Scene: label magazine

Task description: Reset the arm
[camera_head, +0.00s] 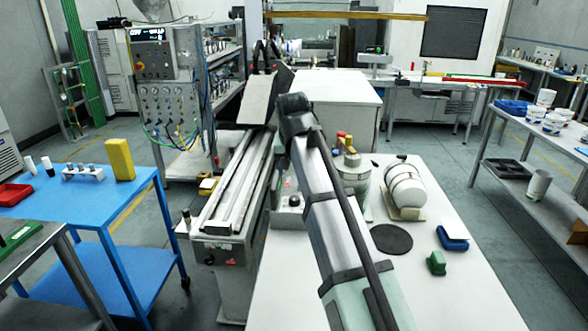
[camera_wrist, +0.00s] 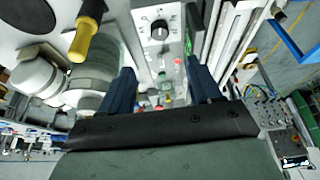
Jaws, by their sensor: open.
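My gripper (camera_wrist: 163,88) shows in the wrist view as two dark blue fingers, spread apart with nothing held between them. In the head view my arm reaches forward from the lower right, over the white table (camera_head: 462,285). Its far end is raised near the conveyor; the fingers are hard to make out there. Beyond the fingers in the wrist view is a grey control box (camera_wrist: 160,50) with a black dial, with small red and green parts behind it. The contact between fingers and these parts cannot be seen, but the gap looks empty.
A conveyor (camera_head: 228,195) runs left of my arm. A blue cart (camera_head: 95,205) is left. The table's front right is clear.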

